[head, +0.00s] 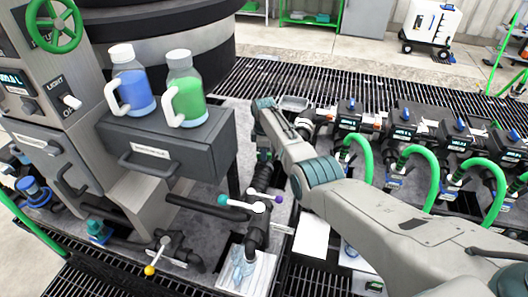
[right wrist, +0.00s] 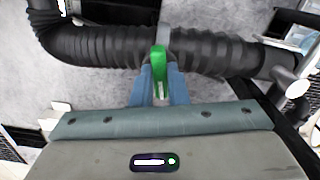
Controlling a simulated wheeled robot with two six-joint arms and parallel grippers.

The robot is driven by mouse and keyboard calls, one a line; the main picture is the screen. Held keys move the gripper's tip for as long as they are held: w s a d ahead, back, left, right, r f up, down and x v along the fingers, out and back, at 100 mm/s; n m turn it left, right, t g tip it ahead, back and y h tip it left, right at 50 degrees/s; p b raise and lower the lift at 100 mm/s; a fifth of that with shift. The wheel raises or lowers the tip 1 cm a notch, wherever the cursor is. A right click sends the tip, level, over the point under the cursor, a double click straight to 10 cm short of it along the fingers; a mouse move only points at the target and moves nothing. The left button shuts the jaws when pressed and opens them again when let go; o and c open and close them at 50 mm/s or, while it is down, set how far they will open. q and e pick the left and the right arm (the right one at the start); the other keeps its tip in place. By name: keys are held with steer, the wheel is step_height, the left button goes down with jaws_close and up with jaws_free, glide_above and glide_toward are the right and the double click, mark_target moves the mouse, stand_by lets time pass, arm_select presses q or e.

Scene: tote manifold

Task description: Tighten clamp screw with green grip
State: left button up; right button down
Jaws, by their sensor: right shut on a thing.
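The clamp screw's green grip (right wrist: 158,58) shows upright in the middle of the right wrist view. It stands in front of a black ribbed hose (right wrist: 100,45), and a grey band crosses the hose just behind it. My right gripper (right wrist: 160,78) is shut on the green grip, with a blue finger on each side of its lower part. In the head view my right arm reaches in from the lower right, and the grip is hidden behind it. My left gripper is in neither view.
A grey cabinet (head: 200,150) carries a blue bottle (head: 133,85) and a green bottle (head: 186,90), left of my right arm. Pipes with a teal-ended valve handle (head: 235,203) lie below. Several dark units with green hoses (head: 420,160) stand on the right.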

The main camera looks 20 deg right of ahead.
steer(key=m, duration=0.4)
steer(key=shift+r+m+p, duration=0.2)
steer(key=shift+m+p, duration=0.1)
steer(key=shift+p, duration=0.1)
steer(key=m, duration=0.5)
steer(key=shift+w, duration=0.1)
steer(key=m, duration=0.5)
steer(key=shift+p, duration=0.4)
steer(key=m, duration=1.9)
steer(key=shift+m, duration=0.4)
steer(key=m, duration=0.4)
steer(key=shift+w+r, duration=0.1)
steer(key=shift+m, duration=0.3)
